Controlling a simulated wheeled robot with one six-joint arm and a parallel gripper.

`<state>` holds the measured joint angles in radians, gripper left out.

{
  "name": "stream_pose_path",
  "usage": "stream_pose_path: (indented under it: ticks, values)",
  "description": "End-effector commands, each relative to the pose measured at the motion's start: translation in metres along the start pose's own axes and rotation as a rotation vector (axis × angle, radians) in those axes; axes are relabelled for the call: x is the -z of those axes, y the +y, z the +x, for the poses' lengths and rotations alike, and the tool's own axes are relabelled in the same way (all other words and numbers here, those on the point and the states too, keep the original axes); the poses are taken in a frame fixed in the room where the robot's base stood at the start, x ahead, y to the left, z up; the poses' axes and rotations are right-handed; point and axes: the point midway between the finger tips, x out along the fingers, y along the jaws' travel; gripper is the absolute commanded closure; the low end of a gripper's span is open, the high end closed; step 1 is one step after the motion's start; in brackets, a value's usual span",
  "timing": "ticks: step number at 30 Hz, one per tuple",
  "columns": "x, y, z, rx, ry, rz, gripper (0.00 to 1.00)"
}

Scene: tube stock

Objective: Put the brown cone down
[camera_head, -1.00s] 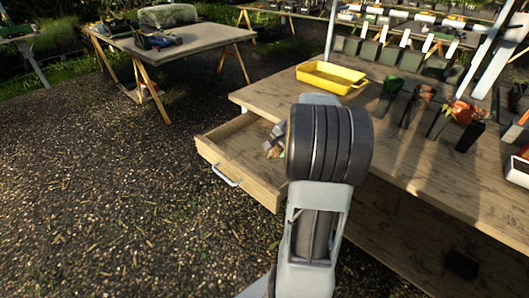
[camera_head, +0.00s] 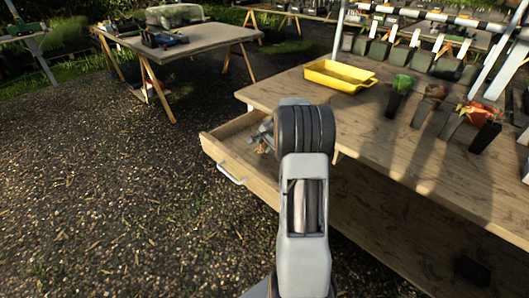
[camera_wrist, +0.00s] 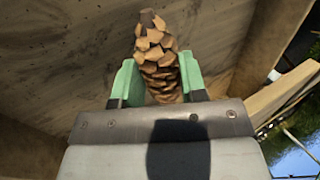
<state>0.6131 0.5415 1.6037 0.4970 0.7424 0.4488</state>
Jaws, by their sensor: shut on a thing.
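The brown cone (camera_wrist: 158,58) sits between the two green fingers of my gripper (camera_wrist: 158,80) in the wrist view. The fingers are shut on it, and its tip points away from the gripper. Behind it is the bare wooden inside of the open drawer (camera_wrist: 60,50). In the head view the drawer (camera_head: 240,165) sticks out from the bench. There my arm hides most of the gripper, and the cone cannot be made out clearly. I cannot tell whether the cone touches the drawer's floor.
A wooden bench (camera_head: 390,135) stands at the right, with a yellow tray (camera_head: 338,76) and several potted plants (camera_head: 400,88) on it. Another table (camera_head: 190,38) stands at the back left. Gravel ground (camera_head: 110,190) at the left is clear.

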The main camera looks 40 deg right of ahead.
Motion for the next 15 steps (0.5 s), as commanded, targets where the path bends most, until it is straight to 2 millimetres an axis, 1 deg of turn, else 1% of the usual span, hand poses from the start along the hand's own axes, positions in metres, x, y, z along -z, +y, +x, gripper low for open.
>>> stream_pose_path:
  ticks: [4, 6, 11, 15]
  values:
    - [0.0, -0.002, 0.008, -0.001, -0.001, -0.001, 0.84]
    - [0.0, -0.003, 0.016, -0.001, -0.002, -0.001, 0.84]
    - [0.001, 0.008, 0.037, -0.002, -0.003, 0.001, 0.84]
    - [0.001, 0.01, 0.041, 0.001, 0.0, -0.001, 0.84]
